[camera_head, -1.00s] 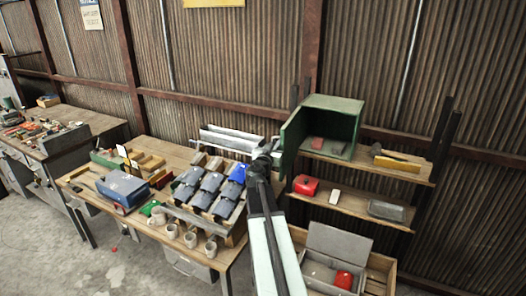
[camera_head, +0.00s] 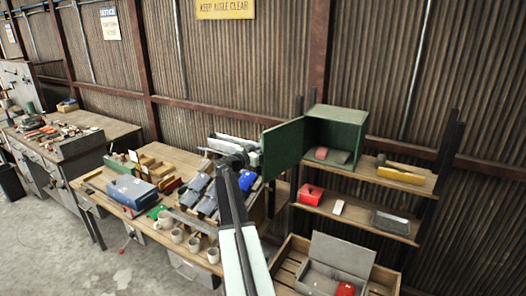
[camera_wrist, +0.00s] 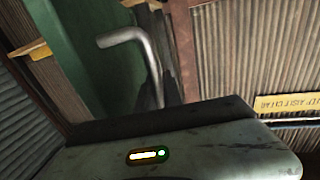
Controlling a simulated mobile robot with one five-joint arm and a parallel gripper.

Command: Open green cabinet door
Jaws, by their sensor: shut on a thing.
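The green cabinet (camera_head: 338,116) stands on the top shelf, with its front open and a red item (camera_head: 321,153) and a grey item inside. Its green door (camera_head: 284,148) is swung well out to the left and also shows in the wrist view (camera_wrist: 90,60). A bent metal handle (camera_wrist: 125,38) is on the door in the wrist view. My gripper (camera_head: 240,160) is at the door's outer left edge, shut on the handle. The handle's lower end and the fingertips' contact are hidden behind my gripper body in the wrist view.
The shelf (camera_head: 385,218) below holds a red box (camera_head: 310,194) and a grey tray. An open grey box sits in a wooden crate (camera_head: 284,276) low down. The left workbench (camera_head: 105,178) carries a blue toolbox (camera_head: 131,190), mugs and several grey-blue items close under my arm.

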